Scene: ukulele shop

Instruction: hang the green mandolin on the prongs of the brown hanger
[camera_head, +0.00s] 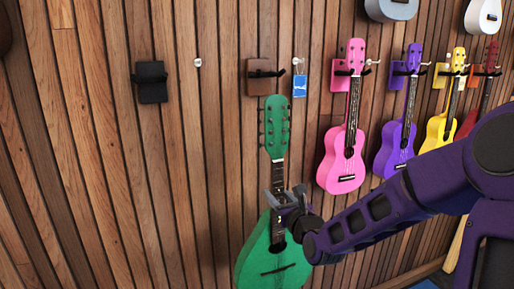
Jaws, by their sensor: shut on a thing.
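The green mandolin (272,262) is upright, with its headstock (276,125) at the top and its teardrop body below. My gripper (282,203) is shut on the mandolin's neck, just above the body. The brown hanger (258,77) is on the wood-slat wall, with dark prongs pointing right and outward. The headstock top shows just below the hanger and slightly to its right. The prongs look empty. How far the mandolin stands out from the wall I cannot tell.
A black hanger (151,82) is empty at the left. A blue tag (299,86) hangs from a knob right of the brown hanger. A pink ukulele (345,150), a purple one (398,140) and a yellow one (442,122) hang at the right.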

